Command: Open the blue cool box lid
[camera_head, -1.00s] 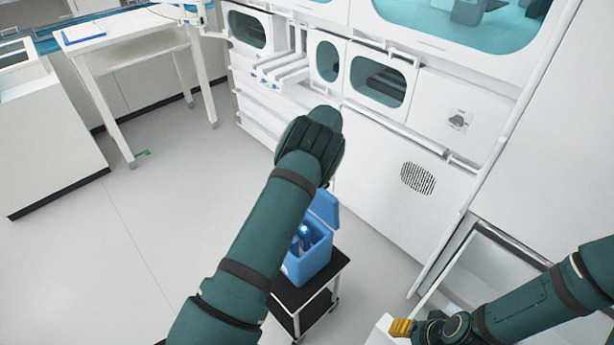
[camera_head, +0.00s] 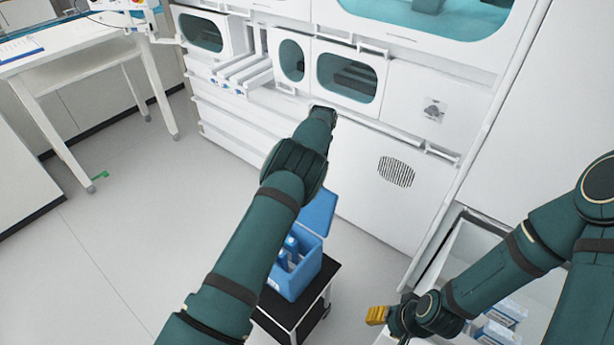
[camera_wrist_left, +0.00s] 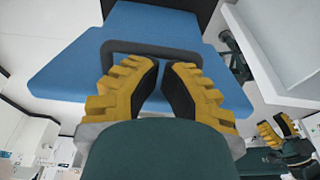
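The blue cool box (camera_head: 293,280) stands on a small black-topped cart, partly behind my left arm. Its blue lid (camera_head: 318,208) is raised at the back, and blue-and-white items show inside. In the left wrist view the lid (camera_wrist_left: 165,25) fills the top, with a dark handle (camera_wrist_left: 160,48) across it. My left gripper (camera_wrist_left: 161,68) has its yellow fingers apart at the handle, with nothing visible between them. It is hidden in the head view. My right gripper (camera_head: 377,315) is at lower right, away from the box; its fingers look apart in the left wrist view (camera_wrist_left: 278,130).
A black-topped cart (camera_head: 328,275) carries the box. White cabinets with windows (camera_head: 348,77) stand behind it. An open white drawer or bin with packages (camera_head: 497,325) lies under my right arm. A white table (camera_head: 85,55) stands at left.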

